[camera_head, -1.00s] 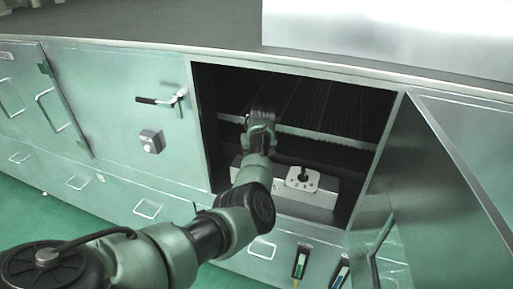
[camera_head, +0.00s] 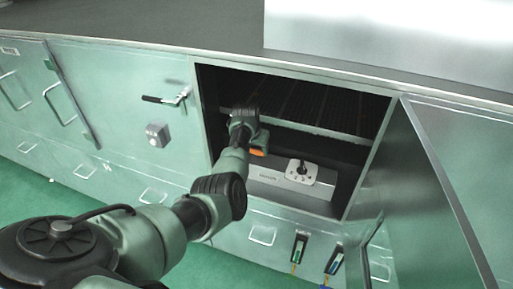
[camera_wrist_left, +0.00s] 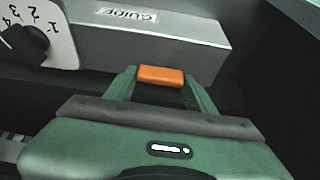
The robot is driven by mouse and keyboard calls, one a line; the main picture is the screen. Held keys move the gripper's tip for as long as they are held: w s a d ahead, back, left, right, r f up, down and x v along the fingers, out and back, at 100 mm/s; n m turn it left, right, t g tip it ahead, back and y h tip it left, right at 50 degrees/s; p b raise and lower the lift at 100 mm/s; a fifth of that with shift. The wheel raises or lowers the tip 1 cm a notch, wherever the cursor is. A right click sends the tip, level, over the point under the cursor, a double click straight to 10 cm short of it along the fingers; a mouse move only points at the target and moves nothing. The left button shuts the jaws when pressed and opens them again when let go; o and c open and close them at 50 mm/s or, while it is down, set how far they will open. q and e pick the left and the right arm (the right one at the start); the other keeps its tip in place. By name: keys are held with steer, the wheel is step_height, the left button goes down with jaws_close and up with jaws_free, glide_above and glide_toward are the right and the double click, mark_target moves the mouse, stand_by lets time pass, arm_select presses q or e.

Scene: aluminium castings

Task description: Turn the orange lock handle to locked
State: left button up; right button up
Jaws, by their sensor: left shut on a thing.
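The orange lock handle (camera_head: 257,152) shows as a small orange piece at the end of my left arm, inside the open cabinet compartment. In the left wrist view the orange handle (camera_wrist_left: 161,76) lies crosswise between the two green fingers of my left gripper (camera_wrist_left: 160,82), which is shut on it. The handle's mount is hidden behind the gripper, and I cannot tell its lock position. In the head view my left gripper (camera_head: 252,146) is partly hidden by its own wrist. My right gripper is not in view.
A grey box (camera_head: 262,185) labelled "GUIDE" stands low in the compartment. It bears a white numbered dial plate (camera_head: 311,175) with a black knob (camera_head: 301,168). The open cabinet door (camera_head: 425,190) bounds the right side. A black lever (camera_head: 160,99) sits on the left panel.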

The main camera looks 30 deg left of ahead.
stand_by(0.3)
arm_select(q)
steer(key=o, duration=1.4)
steer(key=shift+r, duration=0.15)
steer(key=shift+b+v, duration=0.5)
steer(key=shift+v, duration=3.3)
